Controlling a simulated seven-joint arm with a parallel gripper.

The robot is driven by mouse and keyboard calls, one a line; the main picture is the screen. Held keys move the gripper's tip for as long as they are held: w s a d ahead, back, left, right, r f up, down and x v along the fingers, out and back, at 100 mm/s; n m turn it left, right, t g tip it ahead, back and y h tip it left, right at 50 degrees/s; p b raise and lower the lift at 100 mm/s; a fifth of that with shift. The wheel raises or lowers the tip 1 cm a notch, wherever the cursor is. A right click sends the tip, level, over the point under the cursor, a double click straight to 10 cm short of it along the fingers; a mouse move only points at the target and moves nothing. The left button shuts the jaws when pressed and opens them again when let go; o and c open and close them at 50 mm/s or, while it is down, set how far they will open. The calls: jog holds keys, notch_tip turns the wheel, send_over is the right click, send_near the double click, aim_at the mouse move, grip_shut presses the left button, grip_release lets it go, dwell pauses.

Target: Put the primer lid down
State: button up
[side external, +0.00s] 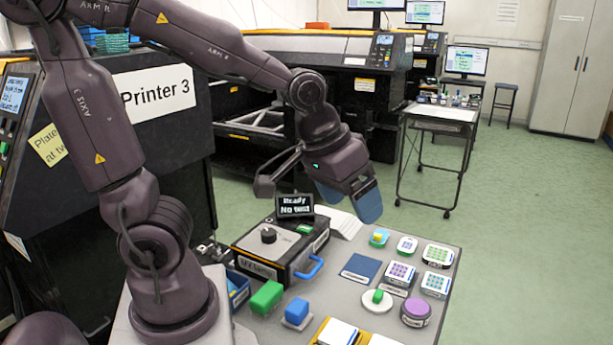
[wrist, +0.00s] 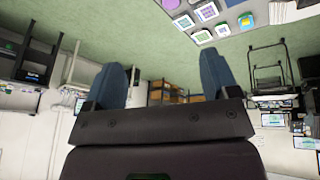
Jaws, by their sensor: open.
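My gripper (side external: 349,199) is raised above the far side of the grey worktable (side external: 340,296). Its two blue fingers are spread apart with nothing between them, as the wrist view (wrist: 162,80) also shows. A round white disc with a green knob (side external: 377,300), which looks like a lid, lies flat on the table, apart from the gripper. A round purple-topped pot (side external: 415,312) stands to its right; its label is too small to read. A purple round top also shows at the upper edge of the wrist view (wrist: 171,4). I cannot tell for certain which piece is the primer lid.
A dark box with a knob and blue handle (side external: 280,250) stands at the table's back left, with a small display (side external: 296,206) behind it. Green (side external: 266,297) and blue (side external: 297,312) blocks sit in front. A dark blue pad (side external: 361,268) and several patterned tiles (side external: 400,273) lie rightward.

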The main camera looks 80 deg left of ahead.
jog(key=s+r+m+t, duration=0.1)
jog(key=s+r+m, duration=0.2)
jog(key=s+r, duration=0.2)
jog(key=shift+s+d, duration=0.45)
jog(key=shift+s, duration=0.55)
